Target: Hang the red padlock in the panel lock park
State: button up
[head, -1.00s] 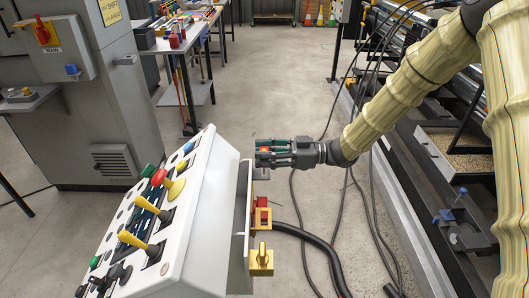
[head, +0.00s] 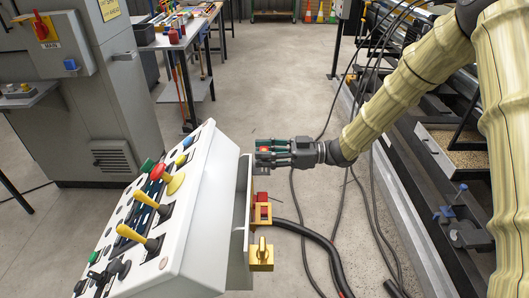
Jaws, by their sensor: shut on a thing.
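My gripper (head: 262,152) is at mid-picture in the head view, reaching in from the right. Its fingers are shut on a small red thing (head: 265,150), which looks like the red padlock; the fingers hide most of it. The gripper is beside the upper right edge of the sloped white control panel (head: 205,200). Below it on the panel's side is a yellow bracket (head: 252,213) with red parts (head: 262,197), likely the lock park. I cannot tell whether the held thing touches any fitting there.
A yellow rotary switch (head: 261,253) sits below the bracket. A thick black hose (head: 312,240) runs behind it. Yellow levers (head: 145,197) and buttons stand on the panel face. A grey cabinet (head: 100,120) is at the left. Machinery (head: 430,190) and cables are at the right.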

jog(key=shift+f, duration=0.65)
jog(key=o, duration=1.1)
jog(key=shift+o, duration=0.2)
jog(key=d, duration=1.2)
